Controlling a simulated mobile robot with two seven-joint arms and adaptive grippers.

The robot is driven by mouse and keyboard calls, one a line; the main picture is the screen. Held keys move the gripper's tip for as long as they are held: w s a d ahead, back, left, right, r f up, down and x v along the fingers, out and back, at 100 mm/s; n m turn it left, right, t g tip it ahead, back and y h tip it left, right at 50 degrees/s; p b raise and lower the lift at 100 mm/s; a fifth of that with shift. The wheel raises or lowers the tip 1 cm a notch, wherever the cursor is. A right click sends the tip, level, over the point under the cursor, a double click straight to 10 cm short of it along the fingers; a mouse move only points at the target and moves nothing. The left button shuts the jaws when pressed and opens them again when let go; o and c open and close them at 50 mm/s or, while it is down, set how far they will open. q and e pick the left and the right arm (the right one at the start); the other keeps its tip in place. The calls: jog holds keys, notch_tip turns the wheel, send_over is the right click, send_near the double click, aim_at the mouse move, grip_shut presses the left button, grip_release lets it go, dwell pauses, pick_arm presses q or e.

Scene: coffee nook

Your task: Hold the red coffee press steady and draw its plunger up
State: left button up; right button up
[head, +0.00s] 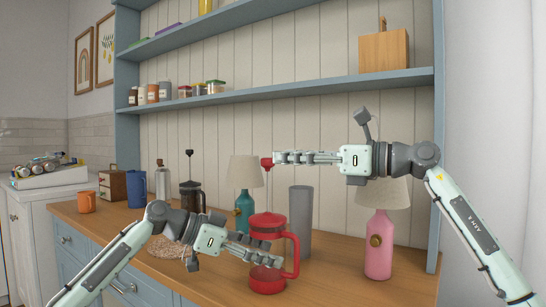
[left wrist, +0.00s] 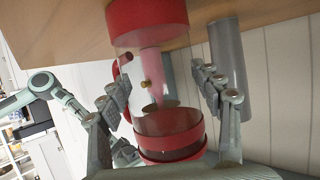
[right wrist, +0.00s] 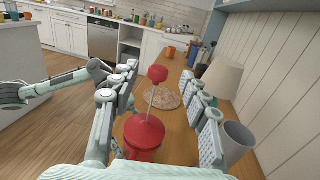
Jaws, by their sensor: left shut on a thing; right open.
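The red coffee press (head: 267,222) stands upright on the wooden counter, its handle on the right. Its red plunger knob (head: 267,162) is high above the lid on a thin rod, also seen in the right wrist view (right wrist: 157,73). My left gripper (head: 277,253) is shut on the press's glass body; in the left wrist view the red base (left wrist: 147,20) and lid band show beyond and below the fingers. My right gripper (head: 277,158) is open at knob height, its fingers on either side of the knob in the right wrist view, with gaps visible.
A grey cylinder (head: 300,222) stands just behind the press. A teal lamp (head: 244,212) is behind left and a pink lamp (head: 379,245) to the right. The counter's right front is clear.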

jog(key=v, duration=0.6)
jog(key=shift+s+d, duration=0.1)
pick_arm(q)
jog(key=o, duration=1.5)
